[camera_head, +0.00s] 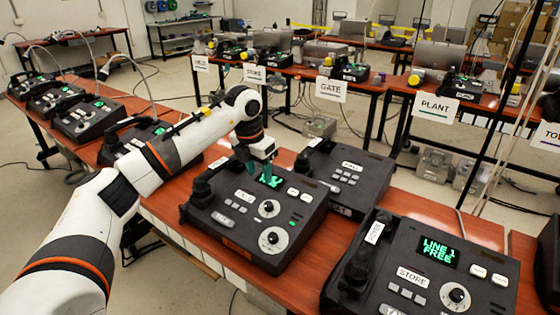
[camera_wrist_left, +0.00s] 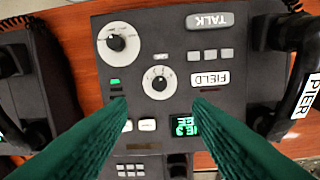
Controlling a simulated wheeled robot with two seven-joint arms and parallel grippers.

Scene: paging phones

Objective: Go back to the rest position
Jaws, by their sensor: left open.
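A dark desk phone (camera_head: 225,228) with a small green-lit screen, two round dials and a TALK key sits on the red-brown table below my left gripper (camera_head: 262,172). In the left wrist view the phone (camera_wrist_left: 190,125) fills the middle, with a FIELD label and a TALK label. A handset marked PIER lies at its right edge there. My left gripper (camera_wrist_left: 157,108) has its two green fingers spread apart over the phone's panel with nothing between them. Whether the fingertips touch the panel I cannot tell. My right gripper is not in view.
A STORE phone (camera_head: 405,290) reading "LINE 1 FREE" stands at front right. Another phone (camera_head: 345,172) sits just behind the middle one. More phones (camera_head: 90,118) line the table at left. Tables with signs such as PLANT (camera_head: 436,107) stand behind, across open floor.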

